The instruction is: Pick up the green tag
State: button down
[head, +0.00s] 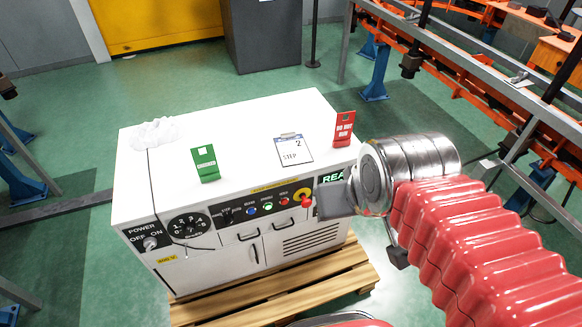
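The green tag (205,163) stands on the white top of the control cabinet (240,145), left of its middle. It has a small white label and leans slightly. My gripper (334,200) is at the cabinet's front right corner, well to the right of the green tag and apart from it. Only a grey finger-like part shows beyond the silver wrist, so its opening cannot be made out. Nothing is visibly held.
A red knob (306,201) sticks out beside my gripper. Orange rails (470,85) run at the right.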

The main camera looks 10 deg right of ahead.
aim_at(206, 165)
jog(key=u, duration=0.3)
jog(key=k, duration=0.8)
jog(key=u, duration=0.6)
jog(key=k, duration=0.55)
jog(key=u, duration=0.35)
jog(key=i, duration=1.6)
jog(key=z, duration=0.55)
